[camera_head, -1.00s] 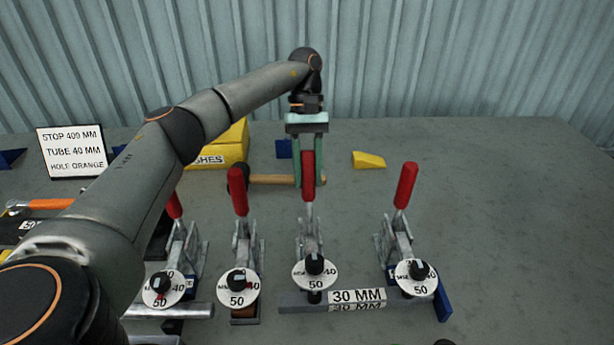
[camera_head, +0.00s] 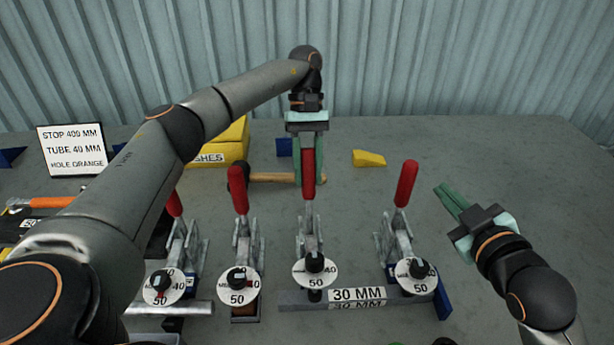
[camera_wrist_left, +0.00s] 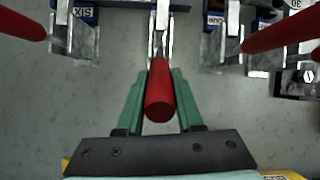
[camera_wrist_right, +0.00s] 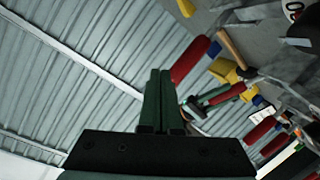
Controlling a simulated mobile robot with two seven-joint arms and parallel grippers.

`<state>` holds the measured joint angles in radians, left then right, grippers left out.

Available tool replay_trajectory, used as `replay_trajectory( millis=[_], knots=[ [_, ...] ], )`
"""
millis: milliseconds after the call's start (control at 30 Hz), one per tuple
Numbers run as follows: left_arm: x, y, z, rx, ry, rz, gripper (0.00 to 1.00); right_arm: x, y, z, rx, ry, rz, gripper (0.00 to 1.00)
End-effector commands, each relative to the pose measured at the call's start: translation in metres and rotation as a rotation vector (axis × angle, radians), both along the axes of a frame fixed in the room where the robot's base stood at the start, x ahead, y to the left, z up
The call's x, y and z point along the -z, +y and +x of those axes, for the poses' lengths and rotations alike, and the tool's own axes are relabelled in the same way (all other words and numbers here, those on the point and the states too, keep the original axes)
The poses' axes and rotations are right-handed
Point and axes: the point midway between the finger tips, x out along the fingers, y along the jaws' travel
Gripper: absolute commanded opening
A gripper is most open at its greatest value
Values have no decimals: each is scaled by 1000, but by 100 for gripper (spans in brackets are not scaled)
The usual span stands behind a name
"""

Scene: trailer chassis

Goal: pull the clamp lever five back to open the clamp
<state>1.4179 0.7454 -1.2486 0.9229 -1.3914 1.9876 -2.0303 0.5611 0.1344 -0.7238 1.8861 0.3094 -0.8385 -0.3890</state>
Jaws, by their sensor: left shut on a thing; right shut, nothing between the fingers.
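My left gripper (camera_head: 309,180) is shut on the red handle (camera_head: 308,160) of the third clamp lever from the left among those seen in the head view. The handle stands nearly upright between the green fingers; it also shows in the left wrist view (camera_wrist_left: 160,98). This clamp's own name plate is hidden. The clamp beside it, with a red handle (camera_head: 406,184), bears a SIX label (camera_wrist_left: 84,12) in the left wrist view. My right gripper (camera_head: 455,200) is shut and empty, right of that clamp, above the table.
Two more red-handled clamps (camera_head: 238,190) stand to the left, partly behind my left arm. A hammer (camera_head: 275,178), yellow block (camera_head: 368,159) and yellow bin (camera_head: 228,150) lie behind. A 30 MM bar (camera_head: 357,295) is in front. The table's back right is clear.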

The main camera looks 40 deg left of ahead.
Motion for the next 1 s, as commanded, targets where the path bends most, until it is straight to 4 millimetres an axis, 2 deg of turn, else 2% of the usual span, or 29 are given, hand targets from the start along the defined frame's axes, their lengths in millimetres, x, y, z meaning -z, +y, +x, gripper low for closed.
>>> replay_trajectory(
  millis=[33,200,333,500,700,867,1000],
  knots=[
    [-1,0,0,-2,-2,1,0,-16,25,-14,-68,-45,-47,0],
    [-1,0,0,-2,-2,1,0,-41,93,-69,-281,-191,-253,0],
    [-1,0,0,-2,-2,1,0,-45,125,-108,-411,-302,-419,0],
    [-1,0,0,-1,-3,0,0,-38,144,-140,-515,-407,-587,0],
    [-1,0,0,-1,-2,0,0,-31,151,-152,-558,-451,-668,0],
    [-1,0,0,-1,-2,0,0,-24,162,-146,-559,-452,-671,0],
    [-1,0,0,-1,-2,0,0,-15,179,-137,-559,-449,-669,0]
  ],
)
